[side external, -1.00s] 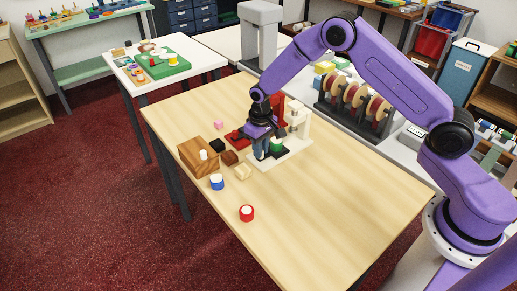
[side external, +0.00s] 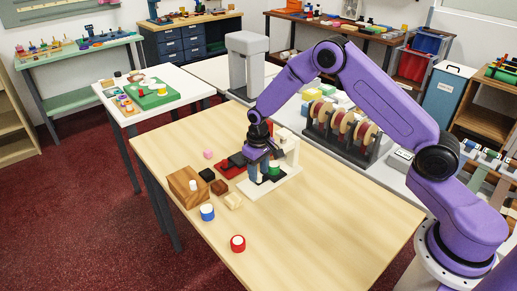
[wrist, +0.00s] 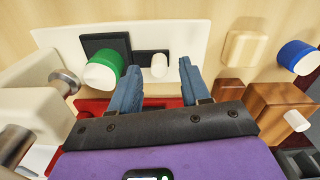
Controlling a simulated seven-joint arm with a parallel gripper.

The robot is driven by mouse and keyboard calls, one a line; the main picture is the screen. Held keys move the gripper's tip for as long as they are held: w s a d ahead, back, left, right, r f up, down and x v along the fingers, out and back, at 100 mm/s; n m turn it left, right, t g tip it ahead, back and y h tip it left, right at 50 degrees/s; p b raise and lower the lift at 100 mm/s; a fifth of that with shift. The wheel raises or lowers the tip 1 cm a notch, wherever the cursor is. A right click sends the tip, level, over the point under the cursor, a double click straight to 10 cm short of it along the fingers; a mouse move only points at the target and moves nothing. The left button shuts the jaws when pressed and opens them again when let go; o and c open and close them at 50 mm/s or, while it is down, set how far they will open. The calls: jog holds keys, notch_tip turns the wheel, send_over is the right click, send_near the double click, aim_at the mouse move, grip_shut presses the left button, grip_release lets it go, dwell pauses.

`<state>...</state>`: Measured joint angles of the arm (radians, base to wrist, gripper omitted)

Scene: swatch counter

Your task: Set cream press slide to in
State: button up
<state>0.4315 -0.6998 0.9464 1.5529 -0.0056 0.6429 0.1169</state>
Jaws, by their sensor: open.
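The cream press (side external: 289,147) stands on the light wood table. Its pale base (side external: 284,181) also shows in the wrist view (wrist: 192,38). On the base lie a dark square pad with a green, white-topped cylinder (wrist: 106,70) and a dark slot with a small white peg (wrist: 158,66). My gripper (wrist: 157,74) is open over the base. Its blue-grey fingers appear on either side of the peg, with gaps between; contact is not visible. In the side view my gripper (side external: 259,173) is low beside the green cylinder (side external: 274,169), and the peg is hidden.
A red press base (side external: 231,169) lies just behind. A wooden block (side external: 186,187) with a white peg, a blue cylinder (side external: 207,212), a cream block (side external: 233,201) and small dark blocks sit left of my gripper. A red cylinder (side external: 238,243) stands in front. The table's right part is clear.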

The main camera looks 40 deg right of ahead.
notch_tip(320, 180, up, 16)
jog(key=shift+r, duration=0.25)
dwell(0.4)
jog(key=w+a+f+n+g+h, duration=0.2)
jog(key=w+a+n+g+h, duration=0.1)
jog(key=w+a+n, duration=0.3)
jog(key=shift+n, duration=0.6)
jog(key=x, duration=1.1)
jog(key=s+d+x, duration=0.1)
jog(key=x, duration=0.5)
jog(key=shift+s+d+r, duration=0.1)
jog(key=shift+s+d, duration=0.05)
grip_shut()
